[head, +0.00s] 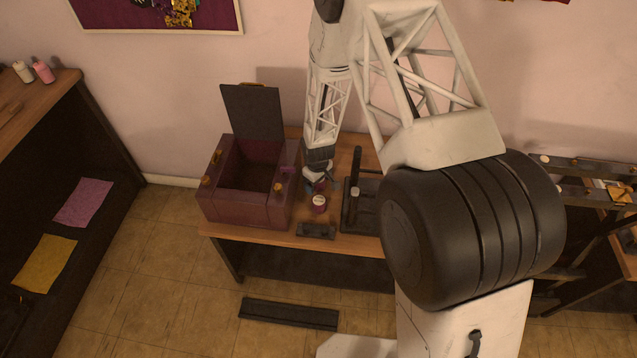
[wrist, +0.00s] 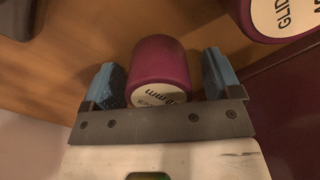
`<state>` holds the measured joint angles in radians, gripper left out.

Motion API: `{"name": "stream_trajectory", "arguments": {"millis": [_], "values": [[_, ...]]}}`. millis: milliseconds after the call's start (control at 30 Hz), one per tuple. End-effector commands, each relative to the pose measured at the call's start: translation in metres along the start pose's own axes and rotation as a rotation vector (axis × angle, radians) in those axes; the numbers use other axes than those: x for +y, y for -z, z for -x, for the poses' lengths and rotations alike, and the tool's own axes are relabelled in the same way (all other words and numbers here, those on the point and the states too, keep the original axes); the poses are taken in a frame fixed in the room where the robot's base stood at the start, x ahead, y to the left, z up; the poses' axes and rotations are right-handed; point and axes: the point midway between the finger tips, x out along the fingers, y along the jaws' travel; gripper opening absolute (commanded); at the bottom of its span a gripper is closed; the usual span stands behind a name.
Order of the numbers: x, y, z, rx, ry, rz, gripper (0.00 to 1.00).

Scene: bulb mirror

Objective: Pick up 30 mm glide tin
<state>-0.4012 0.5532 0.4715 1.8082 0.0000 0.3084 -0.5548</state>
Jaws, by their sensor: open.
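A small purple tin (wrist: 165,62) with a white label stands between the two blue fingers of my gripper (wrist: 162,78) in the wrist view. Its label reads upside down and shows "mm"; the number is partly hidden by the gripper's dark bar. My gripper is open, with a gap showing on each side of the tin. A second purple tin (wrist: 285,14), labelled "GLIDE" with a cut-off figure like a 4, is at the top right. In the head view my gripper (head: 316,180) is low over the table, and one white-topped tin (head: 319,204) stands in front of it.
A purple box (head: 222,207) with its dark lid raised stands close left of my gripper. A black stand (head: 357,190) is close on the right. A small dark block (head: 316,231) lies at the front edge of the wooden table (head: 270,236).

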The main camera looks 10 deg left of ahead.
Motion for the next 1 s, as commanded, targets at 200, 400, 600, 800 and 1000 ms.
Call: {"name": "stream_trajectory", "arguments": {"millis": [200,400,600,800,1000], "values": [[0.0000,0.0000,0.0001,0.000,0.000,0.000,0.84],[0.0000,0.0000,0.0001,0.000,0.000,0.000,0.75],[0.0000,-0.0001,0.0001,0.000,0.000,0.000,0.44],[0.0000,0.0001,0.0003,0.000,0.000,0.000,0.23],[0.0001,0.0001,0.0010,0.000,0.000,0.000,0.23]]}}
